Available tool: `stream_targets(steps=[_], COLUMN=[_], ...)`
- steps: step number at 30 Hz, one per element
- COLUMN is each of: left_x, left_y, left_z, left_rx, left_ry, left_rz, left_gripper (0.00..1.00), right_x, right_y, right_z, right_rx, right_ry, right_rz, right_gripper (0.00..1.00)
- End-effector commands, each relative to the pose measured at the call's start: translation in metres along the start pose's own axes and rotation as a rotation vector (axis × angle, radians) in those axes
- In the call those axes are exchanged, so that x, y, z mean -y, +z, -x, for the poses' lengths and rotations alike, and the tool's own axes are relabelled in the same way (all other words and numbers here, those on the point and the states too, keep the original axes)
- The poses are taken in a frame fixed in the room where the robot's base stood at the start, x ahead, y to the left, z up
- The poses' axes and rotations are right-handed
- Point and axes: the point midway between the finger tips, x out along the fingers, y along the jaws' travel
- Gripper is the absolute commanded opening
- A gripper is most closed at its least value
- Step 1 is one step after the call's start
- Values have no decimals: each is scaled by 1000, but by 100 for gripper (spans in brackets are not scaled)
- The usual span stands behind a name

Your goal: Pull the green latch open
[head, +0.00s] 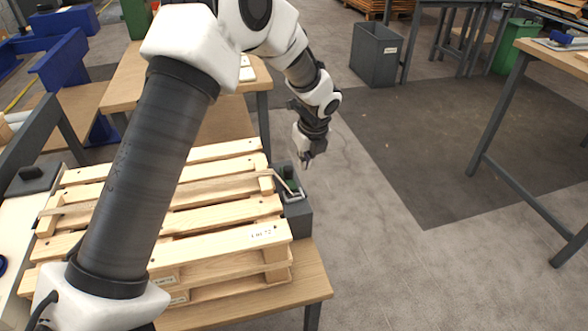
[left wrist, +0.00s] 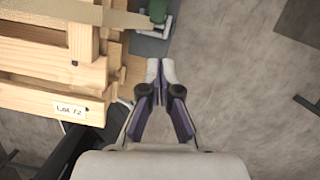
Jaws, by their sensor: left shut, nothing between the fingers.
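The green latch (head: 293,195) sits on a dark grey block at the right edge of the pallet stack, with a light metal bar beside it. In the left wrist view part of the green latch (left wrist: 157,12) shows at the top edge, cut off by the frame. My left gripper (head: 306,164) is shut and empty, above and just behind the latch in the head view. Its fingertips (left wrist: 161,66) are together in the left wrist view, apart from the latch and over the floor. My right gripper is not in view.
Wooden pallets (head: 225,215) are stacked on a wooden table (head: 318,280), with a Lot 72 label (left wrist: 70,112) on a board. A grey bin (head: 375,55) stands farther back.

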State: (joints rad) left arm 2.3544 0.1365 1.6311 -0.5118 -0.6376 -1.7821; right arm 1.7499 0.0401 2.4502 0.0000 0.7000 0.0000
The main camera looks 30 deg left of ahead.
Motion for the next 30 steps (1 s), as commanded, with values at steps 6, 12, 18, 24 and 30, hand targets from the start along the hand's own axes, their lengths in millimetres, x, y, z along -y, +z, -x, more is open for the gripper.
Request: stream_targets(steps=[6, 12, 18, 24, 30], left_x=[0, 0, 0, 0, 0], left_y=[0, -1, -1, 24, 38], left_z=[-9, -46, -90, -107, -110], left_rx=[-1, -2, -1, 0, 0], left_ry=[2, 2, 1, -1, 0], left_rz=[0, 0, -1, 4, 1], left_gripper=[0, 0, 0, 0, 0], right_x=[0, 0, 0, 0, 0], right_y=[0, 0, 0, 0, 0], right_z=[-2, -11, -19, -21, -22], right_rx=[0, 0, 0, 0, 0], right_ry=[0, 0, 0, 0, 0], right_rz=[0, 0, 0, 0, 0], right_gripper=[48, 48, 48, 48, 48])
